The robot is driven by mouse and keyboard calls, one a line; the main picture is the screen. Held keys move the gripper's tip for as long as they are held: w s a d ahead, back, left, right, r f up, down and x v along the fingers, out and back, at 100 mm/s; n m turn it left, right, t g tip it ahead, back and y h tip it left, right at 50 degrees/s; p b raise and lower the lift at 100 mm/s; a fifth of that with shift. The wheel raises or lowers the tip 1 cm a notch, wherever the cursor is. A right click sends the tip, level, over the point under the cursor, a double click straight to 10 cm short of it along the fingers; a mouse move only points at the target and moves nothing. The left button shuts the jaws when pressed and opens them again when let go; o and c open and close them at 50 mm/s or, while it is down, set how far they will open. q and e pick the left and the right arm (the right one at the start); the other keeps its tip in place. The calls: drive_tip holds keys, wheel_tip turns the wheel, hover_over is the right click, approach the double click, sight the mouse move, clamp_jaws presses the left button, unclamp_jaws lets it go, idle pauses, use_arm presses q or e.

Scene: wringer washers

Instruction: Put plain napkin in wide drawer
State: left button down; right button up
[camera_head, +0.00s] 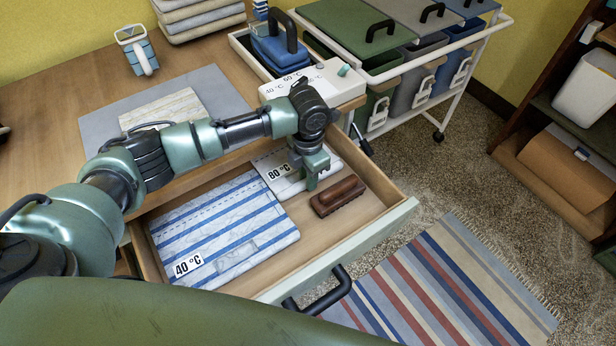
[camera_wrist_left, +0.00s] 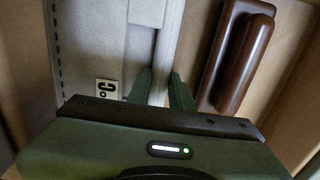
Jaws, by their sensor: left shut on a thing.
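The wide drawer (camera_head: 375,221) is pulled open below the table top. A plain pale napkin (camera_head: 272,157) with an "80 °C" tag is inside its back part. It also shows in the left wrist view (camera_wrist_left: 98,45) as a grey-white cloth. My left gripper (camera_head: 312,180) reaches down into the drawer and is shut on the napkin's right edge; its fingertips (camera_wrist_left: 163,88) pinch a pale fold. I cannot tell whether the napkin touches the drawer floor. My arm hides part of it. My right gripper is not in view.
A blue-striped cloth (camera_head: 222,226) tagged "40 °C" fills the drawer's left part. A brown brush (camera_head: 338,196) lies just right of my gripper, also in the wrist view (camera_wrist_left: 240,55). A beige cloth (camera_head: 160,108) lies on a grey mat (camera_head: 222,98) on the table. Bare drawer floor shows near the front.

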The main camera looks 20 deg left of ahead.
use_arm(q)
drive_tip(key=c, duration=1.3)
unclamp_jaws()
drive_tip(key=shift+f, duration=0.1)
drive_tip(key=shift+o, duration=0.2)
wheel_tip(320, 180, up, 12)
